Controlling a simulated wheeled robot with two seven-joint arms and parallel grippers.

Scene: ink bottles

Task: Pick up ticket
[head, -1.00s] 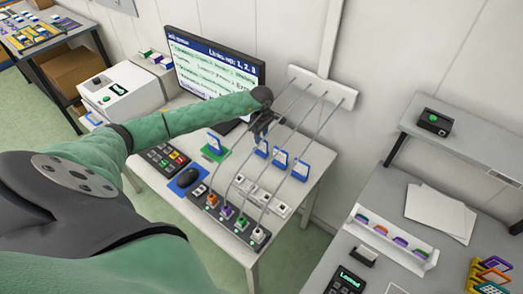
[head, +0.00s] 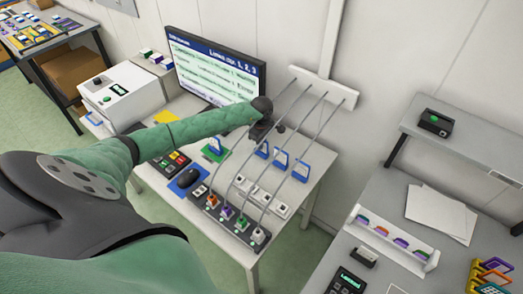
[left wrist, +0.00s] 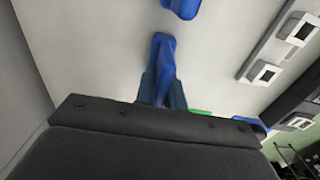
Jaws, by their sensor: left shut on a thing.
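My left gripper (head: 262,138) is over the back of the middle table, shut on a blue handle-like piece (left wrist: 163,60). This piece looks like the leftmost blue piece (head: 262,152) of a short row in the head view. It seems to be still at table level. A flat yellow slip (head: 166,117) lies behind my left forearm, partly hidden by it; I cannot tell whether it is the ticket. A white slip with a blue edge (head: 94,118) is at the front of the white printer-like box (head: 121,91). My right gripper is not in view.
Two more blue pieces (head: 281,158) stand to the right of the gripper. Another stands on a green pad (head: 213,153). Thin cables run from a wall strip (head: 335,92) to a dark plug block (head: 228,222), close to my gripper. A monitor (head: 212,68) stands behind my forearm.

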